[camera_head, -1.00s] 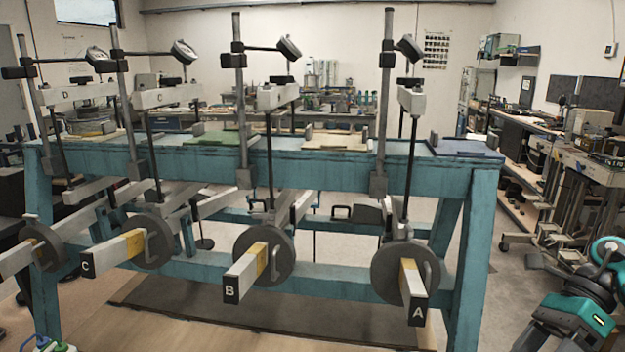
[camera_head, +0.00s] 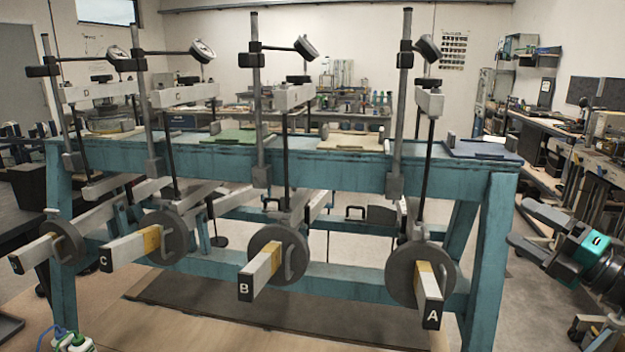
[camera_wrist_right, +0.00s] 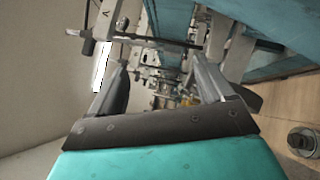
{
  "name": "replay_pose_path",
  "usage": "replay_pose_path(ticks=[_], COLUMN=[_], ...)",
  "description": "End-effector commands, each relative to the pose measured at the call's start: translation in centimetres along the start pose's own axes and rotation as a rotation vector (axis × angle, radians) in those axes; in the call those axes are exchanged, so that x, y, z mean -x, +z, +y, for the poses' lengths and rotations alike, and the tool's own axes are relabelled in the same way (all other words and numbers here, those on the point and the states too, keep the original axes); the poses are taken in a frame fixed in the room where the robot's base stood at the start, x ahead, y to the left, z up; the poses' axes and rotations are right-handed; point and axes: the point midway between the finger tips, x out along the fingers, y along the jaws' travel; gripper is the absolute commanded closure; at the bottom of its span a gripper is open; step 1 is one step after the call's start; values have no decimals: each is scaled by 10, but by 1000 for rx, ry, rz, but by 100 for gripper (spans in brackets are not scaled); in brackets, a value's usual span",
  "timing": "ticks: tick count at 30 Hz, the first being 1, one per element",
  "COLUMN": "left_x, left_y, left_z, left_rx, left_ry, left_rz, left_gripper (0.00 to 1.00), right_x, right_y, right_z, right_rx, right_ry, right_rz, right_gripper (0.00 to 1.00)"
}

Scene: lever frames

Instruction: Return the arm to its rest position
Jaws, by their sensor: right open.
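My right gripper (camera_head: 518,222) is at the right edge of the head view, beside the right end of the teal lever frame (camera_head: 495,250). Its two dark fingers are spread and empty, pointing left. In the right wrist view the open fingers (camera_wrist_right: 160,75) also have nothing between them; the frame's parts show beyond. The lever marked A (camera_head: 432,295) is left of the gripper and apart from it. Levers marked B (camera_head: 262,270) and C (camera_head: 125,250) stick out further left. My left gripper is out of view.
A blue pad (camera_head: 483,150) lies on the frame's right end. A workbench (camera_head: 570,190) with equipment stands along the right wall. A small green and white object (camera_head: 75,343) is at the bottom left.

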Motion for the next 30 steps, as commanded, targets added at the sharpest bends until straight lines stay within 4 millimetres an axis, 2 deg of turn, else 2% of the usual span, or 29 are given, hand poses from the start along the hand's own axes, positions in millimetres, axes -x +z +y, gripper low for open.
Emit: replay_pose_path(ticks=[1, 3, 6, 9, 14, 18, 20, 23, 24, 26, 27, 29, 30], left_x=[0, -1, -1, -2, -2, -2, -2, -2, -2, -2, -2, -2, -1], left_y=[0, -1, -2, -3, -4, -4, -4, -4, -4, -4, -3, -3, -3], left_z=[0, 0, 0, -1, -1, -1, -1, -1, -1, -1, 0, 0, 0], left_rx=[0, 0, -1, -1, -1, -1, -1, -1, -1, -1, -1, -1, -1], left_ry=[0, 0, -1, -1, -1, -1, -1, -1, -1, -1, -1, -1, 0], left_rz=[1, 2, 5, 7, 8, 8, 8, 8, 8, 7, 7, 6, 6], left_gripper=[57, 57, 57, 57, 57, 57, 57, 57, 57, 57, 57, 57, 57], right_x=[1, 7, 21, 39, 73, 73, 74, 79, 83, 89, 94, 103, 109], right_y=[21, 50, 84, 109, 130, 63, 31, -29, -56, -98, -127, -172, -202], right_z=[-1, -6, -20, -39, -75, -134, -155, -189, -201, -218, -227, -237, -242], right_rx=[-86, -218, -403, -577, -836, -959, -1007, -1099, -1140, -1207, -1254, -1328, -1379], right_ry=[-1, -5, -14, -29, -67, -159, -195, -260, -287, -325, -350, -386, -408], right_rz=[-112, -268, -477, -665, -933, -916, -900, -877, -867, -856, -850, -843, -841], right_gripper=[19, 19, 19, 19, 19, 19, 19, 19, 19, 19, 19, 19, 19])
